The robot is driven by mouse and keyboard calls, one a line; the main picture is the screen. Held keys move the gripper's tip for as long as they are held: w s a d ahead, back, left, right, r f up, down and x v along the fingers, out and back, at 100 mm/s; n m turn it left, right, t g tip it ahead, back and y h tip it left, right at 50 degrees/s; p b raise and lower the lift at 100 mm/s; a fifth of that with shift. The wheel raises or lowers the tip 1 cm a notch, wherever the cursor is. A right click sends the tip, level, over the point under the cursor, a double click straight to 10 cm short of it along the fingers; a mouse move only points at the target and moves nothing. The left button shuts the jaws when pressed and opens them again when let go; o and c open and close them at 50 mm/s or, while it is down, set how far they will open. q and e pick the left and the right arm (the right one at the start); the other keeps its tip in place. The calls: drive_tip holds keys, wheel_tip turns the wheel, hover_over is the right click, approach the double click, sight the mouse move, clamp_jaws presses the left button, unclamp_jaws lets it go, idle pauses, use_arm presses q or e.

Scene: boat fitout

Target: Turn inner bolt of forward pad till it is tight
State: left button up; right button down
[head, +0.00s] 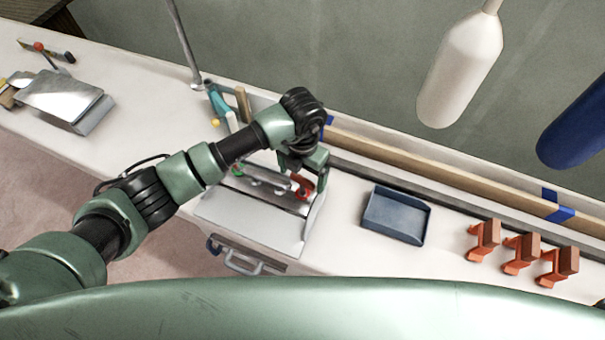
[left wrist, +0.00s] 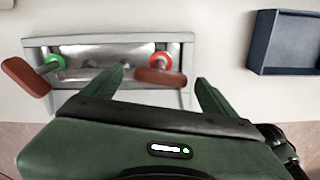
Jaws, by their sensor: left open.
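A metal pad (left wrist: 105,75) lies in a light grey fixture (head: 250,222), which also shows in the left wrist view (left wrist: 110,41). One bolt has a green ring (left wrist: 55,62) and a red-brown handle (left wrist: 25,76) slanting off the left end. The other has a red ring (left wrist: 160,60) and a red-brown handle (left wrist: 160,77) lying crosswise. In the head view the red one (head: 303,190) is right under my left gripper (head: 304,170). That gripper is open, its fingers (left wrist: 160,88) on either side of the red-ringed bolt's handle, apparently not gripping it. My right gripper is out of view.
A dark blue tray (head: 396,215) stands to the right, then several orange clamps (head: 486,240). A wooden rail with blue tape (head: 450,180) runs behind. White (head: 460,70) and blue (head: 575,125) fenders hang above. A metal box (head: 65,98) sits far left.

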use_arm(q)
drive_tip(key=shift+f, duration=0.75)
drive_tip(key=c, duration=1.4)
drive_tip(key=shift+o, duration=0.2)
drive_tip(key=shift+f+m+b, duration=0.15)
drive_tip(key=shift+m+b, duration=0.75)
drive_tip(key=shift+b, duration=0.15)
drive_tip(key=m+b, duration=0.5)
drive_tip(key=b, duration=0.1)
drive_tip(key=shift+w+d, duration=0.1)
drive_tip(key=shift+r+m+b, duration=0.25)
drive_tip(key=shift+m+b, duration=0.65)
drive_tip(key=shift+b, duration=0.2)
drive_tip(key=shift+r, duration=0.15)
